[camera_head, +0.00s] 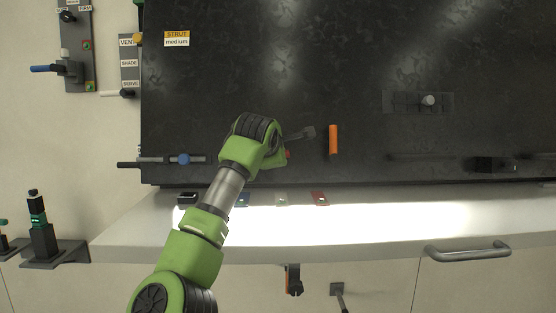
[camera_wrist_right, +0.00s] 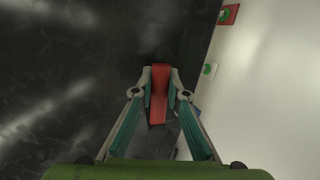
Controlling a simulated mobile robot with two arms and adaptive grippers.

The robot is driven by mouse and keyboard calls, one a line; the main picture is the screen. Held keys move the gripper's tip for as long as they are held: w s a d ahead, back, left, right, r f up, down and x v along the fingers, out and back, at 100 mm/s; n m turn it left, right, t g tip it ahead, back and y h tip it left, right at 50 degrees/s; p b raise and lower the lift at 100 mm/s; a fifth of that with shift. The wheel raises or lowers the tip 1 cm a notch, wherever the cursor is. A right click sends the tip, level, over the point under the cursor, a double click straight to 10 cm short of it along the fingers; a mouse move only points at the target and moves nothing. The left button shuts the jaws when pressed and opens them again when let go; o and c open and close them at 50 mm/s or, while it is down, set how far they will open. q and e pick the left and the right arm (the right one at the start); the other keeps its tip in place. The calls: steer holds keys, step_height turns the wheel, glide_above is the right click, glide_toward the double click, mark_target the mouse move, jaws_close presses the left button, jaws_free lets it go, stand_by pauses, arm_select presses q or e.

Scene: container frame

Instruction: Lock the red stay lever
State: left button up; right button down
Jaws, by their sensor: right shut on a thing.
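The red stay lever (camera_wrist_right: 159,92) is between the two fingertips of my right gripper (camera_wrist_right: 160,84) in the right wrist view. The fingers are shut on it, one on each side. In the head view only a small red bit of the lever (camera_head: 287,154) shows beside my green wrist. The wrist hides most of the gripper there, and the lever's mount is hard to make out. The dark panel (camera_head: 270,60) lies behind it. My left gripper is not in view.
An orange handle (camera_head: 333,142) stands on the panel just right of my wrist. A blue-knobbed rod (camera_head: 183,159) is to the left. Below runs a white ledge (camera_head: 400,215) with small coloured plates, including a red one (camera_head: 320,198). A grey handle (camera_head: 467,252) is lower right.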

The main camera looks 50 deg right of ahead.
steer(key=shift+s+f+m+y+b, duration=0.1)
steer(key=shift+f+m+y+b, duration=0.2)
steer(key=shift+f+m+b, duration=0.35)
steer(key=c, duration=2)
jaws_free()
steer(key=shift+o, duration=0.2)
steer(key=shift+a+r, duration=0.1)
steer(key=shift+r, duration=0.05)
steer(key=v, duration=1.2)
